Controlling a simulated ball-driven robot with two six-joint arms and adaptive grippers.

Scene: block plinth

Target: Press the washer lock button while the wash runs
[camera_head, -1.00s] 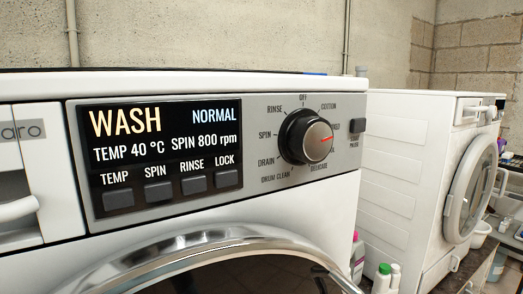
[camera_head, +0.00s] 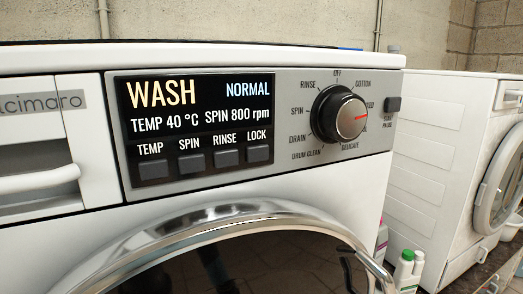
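The washer (camera_head: 60,248) fills the head view, its control panel facing me. Its display (camera_head: 200,105) reads WASH, NORMAL, TEMP 40 °C, SPIN 800 rpm. The lock button (camera_head: 258,154) is a dark square under the LOCK label, rightmost in a row with the TEMP, SPIN and RINSE buttons. The program knob (camera_head: 340,113) is right of the display, its red mark pointing right. The start/pause button (camera_head: 393,104) is at the panel's right end. Neither gripper is in view.
A detergent drawer (camera_head: 38,165) with a handle is left of the panel. The chrome-rimmed door (camera_head: 215,222) is below. A second white machine (camera_head: 440,150) stands to the right, with bottles (camera_head: 405,268) near the gap. The space before the panel looks clear.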

